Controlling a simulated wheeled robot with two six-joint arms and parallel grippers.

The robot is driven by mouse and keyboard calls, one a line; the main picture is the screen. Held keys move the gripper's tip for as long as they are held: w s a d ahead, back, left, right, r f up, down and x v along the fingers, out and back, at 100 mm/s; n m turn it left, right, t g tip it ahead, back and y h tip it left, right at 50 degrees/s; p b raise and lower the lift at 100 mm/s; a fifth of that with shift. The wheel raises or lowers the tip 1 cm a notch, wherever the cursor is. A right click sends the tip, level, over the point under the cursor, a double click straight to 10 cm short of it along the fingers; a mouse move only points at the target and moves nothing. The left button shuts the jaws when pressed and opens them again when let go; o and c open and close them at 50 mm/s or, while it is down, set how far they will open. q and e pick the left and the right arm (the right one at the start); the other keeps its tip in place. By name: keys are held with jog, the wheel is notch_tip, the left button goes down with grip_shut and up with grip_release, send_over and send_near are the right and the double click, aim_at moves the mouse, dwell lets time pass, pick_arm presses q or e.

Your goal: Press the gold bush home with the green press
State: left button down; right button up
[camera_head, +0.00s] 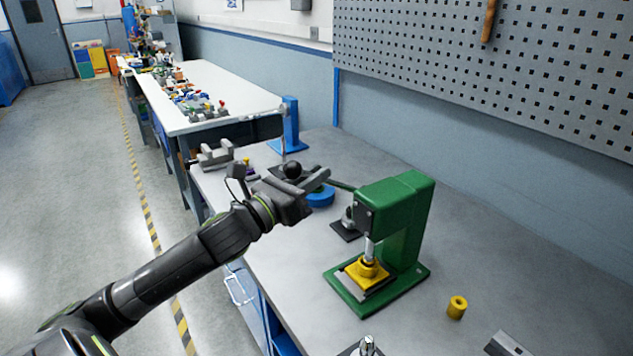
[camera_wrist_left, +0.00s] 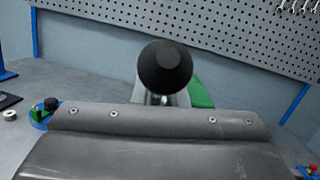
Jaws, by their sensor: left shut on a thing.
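The green press (camera_head: 398,215) stands on the grey bench, and part of its green body shows in the left wrist view (camera_wrist_left: 201,94). A gold bush (camera_head: 368,266) sits on a yellow plate (camera_head: 355,277) under the press ram (camera_head: 370,247). The ram tip appears down at the bush; I cannot tell how deep the bush sits. The lever runs left from the press head to a black ball knob (camera_head: 292,169), large in the left wrist view (camera_wrist_left: 165,67). My left gripper (camera_head: 298,181) is shut on the lever at this knob. My right gripper is out of view.
Another yellow bush (camera_head: 457,307) stands on the bench right of the press. A grey vise (camera_head: 215,156) and blue stand (camera_head: 289,128) are at the far end. A pegboard (camera_head: 480,70) hangs behind.

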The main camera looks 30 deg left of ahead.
pick_arm(q)
jog(key=f+t+b, duration=0.1)
jog(key=s+f+t+b, duration=0.1)
jog(key=f+b, duration=0.1)
jog(key=shift+s+a+h, duration=0.1)
jog(key=shift+a+h, duration=0.1)
jog(key=shift+h, duration=0.1)
dwell(1.2)
